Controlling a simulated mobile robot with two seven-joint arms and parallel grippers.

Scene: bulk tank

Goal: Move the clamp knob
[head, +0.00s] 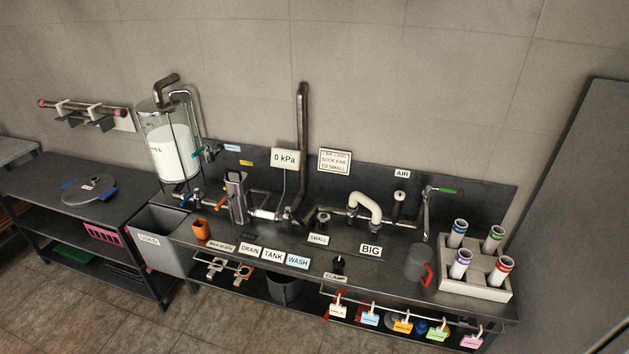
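The clamp knob (338,263) is a small black knob standing near the front edge of the grey bench (385,279), right of the middle. A small sign reading CLAMP (335,277) is just in front of it. The knob is too small here to tell its exact setting. Neither of my grippers shows in the head view, and nothing is touching the knob.
A BIG sign (370,250) and a SMALL sign (318,239) stand behind the knob. A grey mug with a red handle (417,262) and a rack of tubes (474,285) are to its right. Coloured tags (403,327) hang below the front edge.

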